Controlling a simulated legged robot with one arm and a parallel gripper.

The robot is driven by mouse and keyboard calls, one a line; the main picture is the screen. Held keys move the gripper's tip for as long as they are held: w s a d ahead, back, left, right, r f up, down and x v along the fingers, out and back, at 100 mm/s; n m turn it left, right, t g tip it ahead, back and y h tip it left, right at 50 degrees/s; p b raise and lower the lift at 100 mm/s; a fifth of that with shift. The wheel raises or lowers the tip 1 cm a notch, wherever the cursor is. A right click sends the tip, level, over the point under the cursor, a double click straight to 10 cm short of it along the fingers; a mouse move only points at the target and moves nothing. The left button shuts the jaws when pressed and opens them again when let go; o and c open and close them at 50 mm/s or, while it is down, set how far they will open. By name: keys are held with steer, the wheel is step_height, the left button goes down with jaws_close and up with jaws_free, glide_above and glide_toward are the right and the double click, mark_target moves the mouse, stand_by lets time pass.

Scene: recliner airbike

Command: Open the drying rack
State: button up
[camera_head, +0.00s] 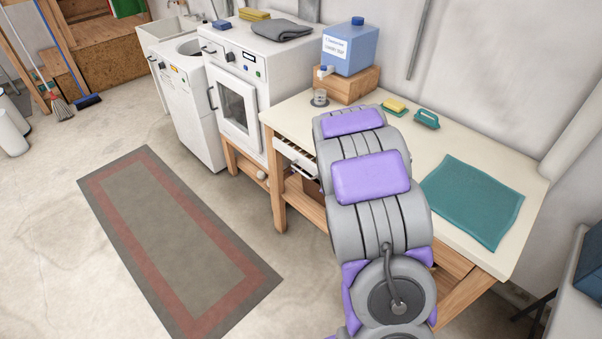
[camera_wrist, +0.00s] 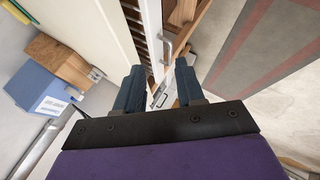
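The drying rack looks like the white, slatted pull-out unit (camera_head: 293,153) under the front edge of the worktable. In the wrist view, its white front (camera_wrist: 153,28) runs beside a row of dark slats, with a metal handle (camera_wrist: 168,47) on it. It appears only slightly out, if at all; I cannot tell how far. My gripper (camera_wrist: 158,78) has its two dark fingers apart, with nothing seen held between them. The handle appears just beyond the fingertips and is not gripped. In the head view, my arm covers part of the rack and hides the gripper.
The worktable (camera_head: 455,145) carries a blue jug (camera_head: 349,48) on a wooden block, a glass, a yellow sponge, a teal brush and a teal cloth (camera_head: 472,200). A white front-loading machine (camera_head: 240,105) stands left of it. Floor around the rug (camera_head: 180,240) is clear.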

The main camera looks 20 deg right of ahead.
steer(key=w+d+f+n+t+y+p, duration=0.1)
steer(key=w+d+f+n+t+y, duration=0.2)
steer(key=f, duration=0.6)
steer(key=n+t+p, duration=0.1)
steer(key=n+t, duration=0.1)
steer(key=t, duration=0.2)
glide_toward(303, 174)
steer(key=shift+y, duration=0.3)
steer(key=x, duration=0.3)
steer(key=b+x, duration=0.1)
steer(key=x, duration=0.1)
steer(key=d+b+x, duration=0.1)
steer(key=x, duration=0.2)
steer(key=shift+w+d+f, duration=0.1)
steer(key=shift+w+f, duration=0.2)
steer(key=shift+f, duration=0.05)
steer(key=shift+w+a+f, duration=0.1)
steer(key=shift+w+a, duration=0.05)
steer(key=shift+w, duration=0.35)
steer(key=shift+w+a+f, duration=0.1)
steer(key=shift+w+a, duration=0.05)
steer(key=shift+w, duration=0.3)
steer(key=shift+d, duration=0.1)
steer(key=shift+c, duration=0.9)
jaws_close()
